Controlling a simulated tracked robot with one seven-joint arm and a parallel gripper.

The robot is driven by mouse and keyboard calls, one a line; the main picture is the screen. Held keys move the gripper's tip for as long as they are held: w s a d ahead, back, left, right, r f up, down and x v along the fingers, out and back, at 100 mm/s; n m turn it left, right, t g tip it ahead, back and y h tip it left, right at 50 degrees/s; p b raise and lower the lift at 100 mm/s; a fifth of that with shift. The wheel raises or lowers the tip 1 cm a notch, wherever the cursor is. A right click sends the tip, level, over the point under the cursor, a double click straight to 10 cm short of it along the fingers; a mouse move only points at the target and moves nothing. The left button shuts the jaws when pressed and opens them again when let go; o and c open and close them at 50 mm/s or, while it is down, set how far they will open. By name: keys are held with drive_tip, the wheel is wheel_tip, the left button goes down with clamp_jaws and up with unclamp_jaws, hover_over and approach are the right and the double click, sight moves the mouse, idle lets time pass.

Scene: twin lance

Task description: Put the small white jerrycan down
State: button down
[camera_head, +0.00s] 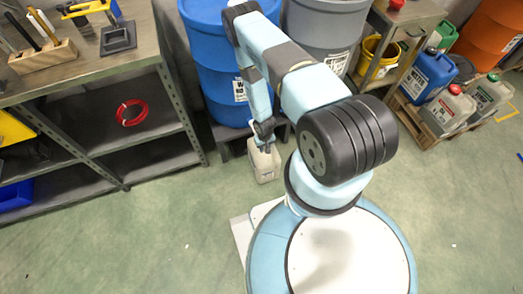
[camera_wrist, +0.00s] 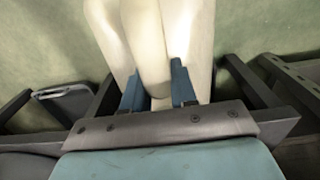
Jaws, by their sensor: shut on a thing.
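The small white jerrycan (camera_head: 264,165) hangs or stands upright low in front of the blue barrel in the head view. In the wrist view the jerrycan (camera_wrist: 200,35) fills the upper middle, with its handle (camera_wrist: 152,60) between the fingers. My gripper (camera_wrist: 158,88) is shut on the handle, one blue-grey finger on each side. In the head view my gripper (camera_head: 264,143) is right above the jerrycan. I cannot tell whether the jerrycan's base touches the floor. Its underside is hidden.
A blue barrel (camera_head: 215,75) and a grey barrel (camera_head: 325,30) stand behind the jerrycan on a dark low platform. A metal shelf bench (camera_head: 110,75) is at left. A pallet (camera_head: 430,118) with several jerrycans is at right. Green floor (camera_head: 150,225) is clear at front left.

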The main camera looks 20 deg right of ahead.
drive_tip(key=shift+w+a, duration=0.45)
drive_tip(key=shift+a, duration=0.3)
drive_tip(key=shift+a+f, duration=0.15)
drive_tip(key=shift+f, duration=0.2)
drive_tip(key=shift+w+f, duration=0.1)
drive_tip(key=shift+f, duration=1.35)
drive_tip(key=c, duration=0.9)
unclamp_jaws()
wheel_tip(320, 180, up, 12)
drive_tip(key=shift+r, duration=0.1)
